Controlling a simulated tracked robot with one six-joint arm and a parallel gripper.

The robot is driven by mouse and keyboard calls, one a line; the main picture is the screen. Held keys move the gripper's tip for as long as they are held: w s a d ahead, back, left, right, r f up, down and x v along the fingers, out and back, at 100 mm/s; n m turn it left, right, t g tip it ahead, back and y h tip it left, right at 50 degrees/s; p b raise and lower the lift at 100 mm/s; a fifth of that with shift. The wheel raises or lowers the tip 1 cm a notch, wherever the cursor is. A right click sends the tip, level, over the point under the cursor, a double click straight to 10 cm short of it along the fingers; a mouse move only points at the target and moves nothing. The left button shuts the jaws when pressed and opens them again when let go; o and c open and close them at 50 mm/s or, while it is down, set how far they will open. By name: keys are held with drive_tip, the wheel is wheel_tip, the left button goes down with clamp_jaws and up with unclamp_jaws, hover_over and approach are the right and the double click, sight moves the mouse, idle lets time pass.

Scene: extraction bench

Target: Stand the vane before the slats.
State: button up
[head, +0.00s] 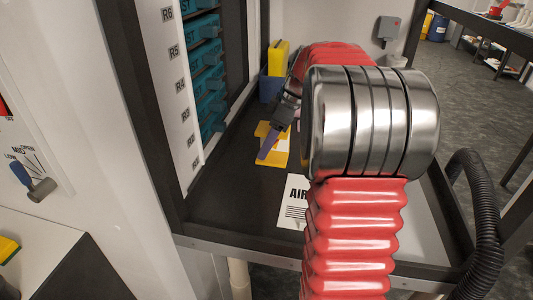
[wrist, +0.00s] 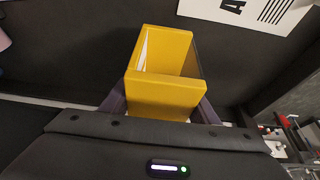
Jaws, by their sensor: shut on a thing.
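A yellow folded piece, which I take to be the vane (wrist: 165,95), is between the two purple fingers of my gripper (wrist: 163,108) in the wrist view. It has a near panel, a top face and an open hollow with a white inner side. In the head view the yellow vane (head: 280,158) is low over or on the dark bench top; I cannot tell whether it touches. My gripper (head: 268,146) is shut on it, partly hidden by my arm. The teal slats (head: 207,75) are stacked in the upright frame to the left of the vane.
A white label strip (head: 178,85) marked with R numbers edges the slats. A blue bin (head: 271,88) with a yellow piece (head: 279,58) stands behind. A printed card (head: 292,203) lies on the dark bench top (head: 232,205), which is clear near the front left. A black hose (head: 480,215) curves at right.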

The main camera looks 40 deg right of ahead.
drive_tip(key=shift+f, duration=1.85)
drive_tip(key=shift+f, duration=0.1)
drive_tip(key=o, duration=1.1)
drive_tip(key=shift+o, duration=0.2)
drive_tip(key=v, duration=1.2)
